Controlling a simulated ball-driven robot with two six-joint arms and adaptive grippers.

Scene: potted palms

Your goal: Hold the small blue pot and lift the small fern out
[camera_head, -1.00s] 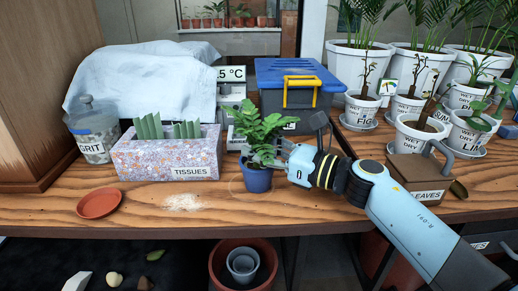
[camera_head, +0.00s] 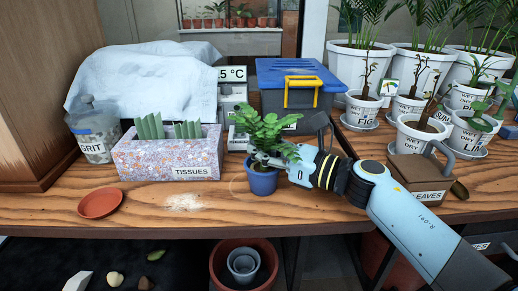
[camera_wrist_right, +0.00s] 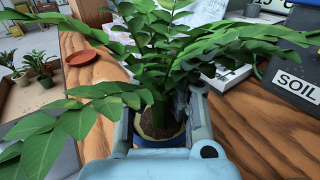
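The small blue pot (camera_head: 263,183) stands upright near the table's front edge, right of the tissue box. The small fern (camera_head: 262,130), with glossy green leaves, grows in it. My right gripper (camera_head: 268,158) reaches in from the right at the height of the pot's rim, partly hidden by leaves. In the right wrist view, its spread fingers (camera_wrist_right: 160,112) stand either side of the fern's green stem (camera_wrist_right: 157,108), above the brown soil. The stem looks clear of the left finger; leaves hide the right fingertip. The blue pot (camera_wrist_right: 162,142) shows between the fingers. My left gripper is out of view.
The tissue box (camera_head: 170,158) and a terracotta saucer (camera_head: 100,203) stand to the left, with spilled white grit (camera_head: 184,202) between. The blue-lidded soil box (camera_head: 298,95) is behind. The leaves box (camera_head: 418,178) and white pots are right.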

